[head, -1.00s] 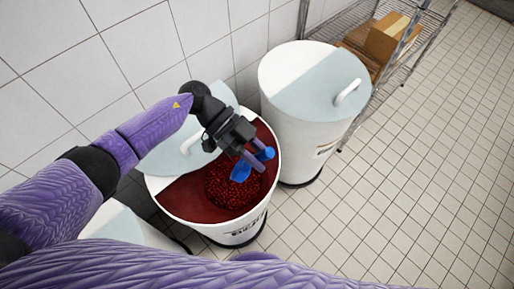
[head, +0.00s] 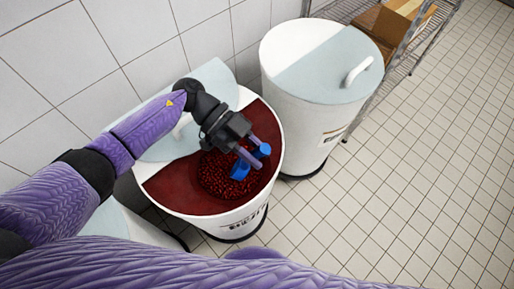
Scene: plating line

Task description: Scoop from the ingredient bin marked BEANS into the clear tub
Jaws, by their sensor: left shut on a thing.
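The open bin (head: 240,217) is white and round, with dark red beans (head: 216,174) in it; the lettering on its front is too small to read surely. A pale lid half (head: 213,76) covers its back left. My left gripper (head: 252,155) is over the bin's opening, shut on a blue scoop (head: 240,171). The scoop is at or just above the beans; I cannot tell whether it touches them or holds any. The clear tub is not in view. My right gripper is not in view.
A closed white bin (head: 305,112) with a handled lid stands close to the right. Another bin (head: 125,228) is partly hidden at the lower left. A wire shelf with cardboard boxes (head: 385,27) is at the back right. The tiled floor at right is clear.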

